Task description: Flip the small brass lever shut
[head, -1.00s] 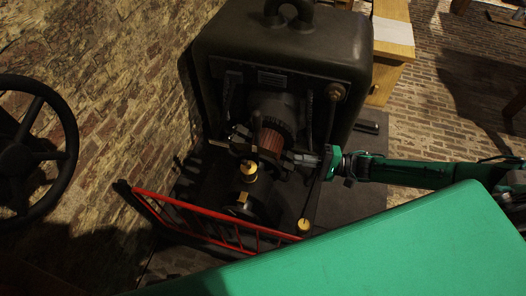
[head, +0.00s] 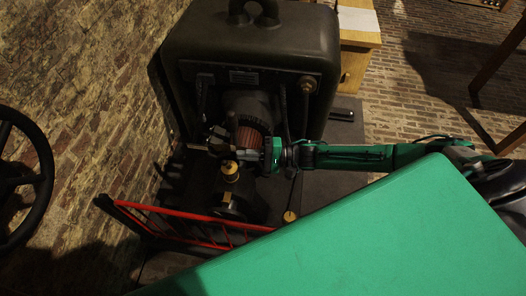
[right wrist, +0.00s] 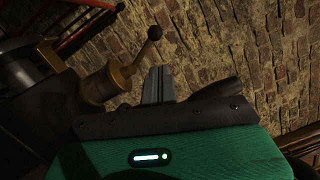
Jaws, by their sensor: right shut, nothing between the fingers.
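The small brass lever shows in the right wrist view as a dark arm with a ball knob (right wrist: 154,33), rising to the upper right from a brass fitting (right wrist: 103,84). In the head view a brass fitting (head: 231,171) shows at the front of the dark machine; its lever arm is too small to tell apart. My right gripper (head: 243,155) is beside this fitting, just to its right and above it in the picture. In the right wrist view the gripper's fingers (right wrist: 159,72) are together and empty, right of the fitting and below the knob, apparently apart from both.
The dark machine (head: 250,45) with a copper-coloured drum (head: 249,138) stands close behind the gripper. A red railing (head: 180,214) runs along the front. A black handwheel (head: 40,180) is at the left. A wooden desk (head: 358,40) stands behind at the right.

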